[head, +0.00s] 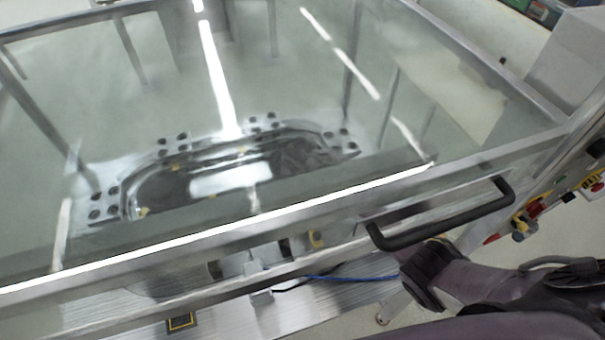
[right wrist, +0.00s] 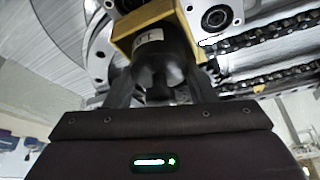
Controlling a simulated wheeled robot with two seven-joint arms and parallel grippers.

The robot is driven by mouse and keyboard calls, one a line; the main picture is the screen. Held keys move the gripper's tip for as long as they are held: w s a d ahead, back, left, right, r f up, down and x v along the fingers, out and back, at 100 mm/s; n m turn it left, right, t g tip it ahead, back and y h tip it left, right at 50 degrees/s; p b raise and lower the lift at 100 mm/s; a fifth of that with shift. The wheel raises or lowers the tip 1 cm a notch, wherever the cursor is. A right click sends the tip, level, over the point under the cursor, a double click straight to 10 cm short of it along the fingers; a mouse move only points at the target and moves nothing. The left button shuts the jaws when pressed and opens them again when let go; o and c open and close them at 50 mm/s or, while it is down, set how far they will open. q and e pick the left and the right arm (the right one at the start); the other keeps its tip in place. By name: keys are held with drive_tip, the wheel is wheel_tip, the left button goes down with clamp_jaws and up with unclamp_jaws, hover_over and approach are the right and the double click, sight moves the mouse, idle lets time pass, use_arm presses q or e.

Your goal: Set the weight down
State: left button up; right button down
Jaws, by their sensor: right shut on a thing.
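In the right wrist view, my right gripper (right wrist: 160,78) has one dark finger on each side of a dark, rounded cylinder with a small white label, which looks like the weight (right wrist: 158,60). It is shut on this cylinder. A yellow bracket (right wrist: 150,24) is directly above the weight and seems to touch it; whether it bears the weight, I cannot tell. In the head view, my right arm comes in from the lower right and reaches under the glass-topped frame; its fingers and the weight are not clear there. My left gripper is in neither view.
The ring track (head: 130,190) shows through the glass cover (head: 300,90). A black handle (head: 440,225) sticks out from the frame just above my right forearm. In the right wrist view, a chain (right wrist: 250,45) runs close to the right finger. A blue cable (head: 350,278) lies below the frame.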

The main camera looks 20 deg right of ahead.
drive_tip(key=c, duration=1.1)
unclamp_jaws()
drive_tip(key=shift+f, duration=0.1)
drive_tip(key=o, duration=0.5)
drive_tip(key=shift+r, duration=0.25)
drive_tip(key=b+v, duration=0.1)
drive_tip(key=v, duration=1.1)
drive_tip(key=shift+b, duration=0.35)
drive_tip(key=shift+s+a+f, duration=0.1)
drive_tip(key=shift+f, duration=0.05)
